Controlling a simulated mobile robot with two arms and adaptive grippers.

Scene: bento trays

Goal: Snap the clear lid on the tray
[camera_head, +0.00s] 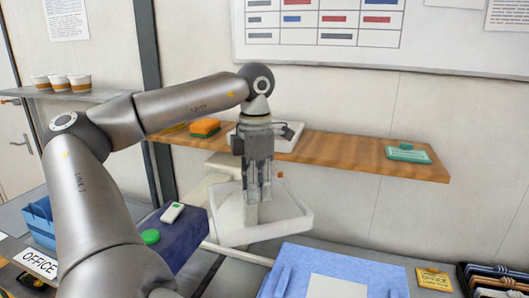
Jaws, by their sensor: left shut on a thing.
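My left gripper (258,194) points down near the middle of the view, below the wooden wall shelf's front edge. Its fingers are shut on a pale, see-through, shallow piece with a raised rim, which I take as the clear lid (275,232). The lid hangs slightly tilted, apart from the blue item below it. A light blue, box-like item (388,273) with a white rectangle on top sits at the bottom centre, cut off by the frame. I cannot tell whether it is the tray; no tray shows clearly. My right gripper is out of view.
The wooden shelf (350,157) holds an orange sponge (205,127), a white tray-like item and a green box (408,153). A dark blue box (180,240) stands left of the lid. A yellow card (434,279) and dark organiser (495,279) lie right.

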